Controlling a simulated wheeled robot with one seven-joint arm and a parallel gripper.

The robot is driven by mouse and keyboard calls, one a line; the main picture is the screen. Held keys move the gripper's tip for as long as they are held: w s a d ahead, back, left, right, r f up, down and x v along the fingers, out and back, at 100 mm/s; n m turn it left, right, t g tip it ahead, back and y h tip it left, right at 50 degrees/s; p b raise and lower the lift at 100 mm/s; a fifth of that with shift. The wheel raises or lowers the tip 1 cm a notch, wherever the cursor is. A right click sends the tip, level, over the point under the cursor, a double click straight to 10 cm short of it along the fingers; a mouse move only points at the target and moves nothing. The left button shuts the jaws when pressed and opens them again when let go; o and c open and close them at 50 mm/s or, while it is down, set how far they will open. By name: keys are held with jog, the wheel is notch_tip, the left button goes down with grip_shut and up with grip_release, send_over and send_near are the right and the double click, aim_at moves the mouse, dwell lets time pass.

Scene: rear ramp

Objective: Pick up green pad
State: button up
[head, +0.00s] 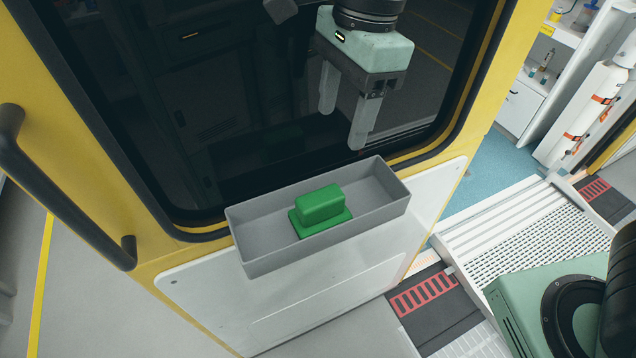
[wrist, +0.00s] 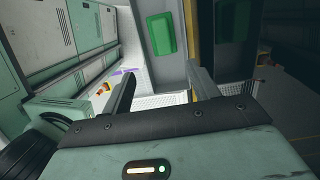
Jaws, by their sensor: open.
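The green pad (head: 320,207) is a block on a wider green base. It lies in a shallow grey tray (head: 385,201) fixed to the door panel below the window. The pad also shows at the top of the wrist view (wrist: 160,34), beyond my fingertips. My gripper (head: 344,128) is open and empty, above and to the right of the pad, in front of the dark window. Its two fingers point down in the head view. In the wrist view, my gripper (wrist: 160,78) has its fingers apart with nothing between them.
The tray's low walls surround the pad, with bare floor on both sides of it. The window (head: 230,120) and yellow door frame (head: 110,160) stand close behind. A black handle (head: 70,190) juts out at left. A perforated ramp (head: 540,225) lies at right.

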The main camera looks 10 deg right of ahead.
jog(key=p, duration=0.2)
send_over(321, 196)
jog(key=d, duration=0.1)
jog(key=f, duration=1.1)
jog(key=shift+s+f, duration=0.2)
jog(key=shift+w+a+f+p, duration=0.1)
jog(key=shift+a+f+p, duration=0.1)
jog(key=shift+f, duration=0.7)
jog(key=shift+a+f+p, duration=0.15)
jog(key=shift+f, duration=0.7)
jog(key=shift+w+a+f+p, duration=0.1)
jog(key=shift+a+f+p, duration=0.1)
jog(key=shift+f, duration=0.7)
jog(key=shift+c, duration=0.3)
jog(key=c, duration=1)
jog(key=shift+c, duration=0.2)
notch_tip(321, 196, up, 10)
jog(key=shift+r+b, duration=0.1)
jog(key=shift+b, duration=0.5)
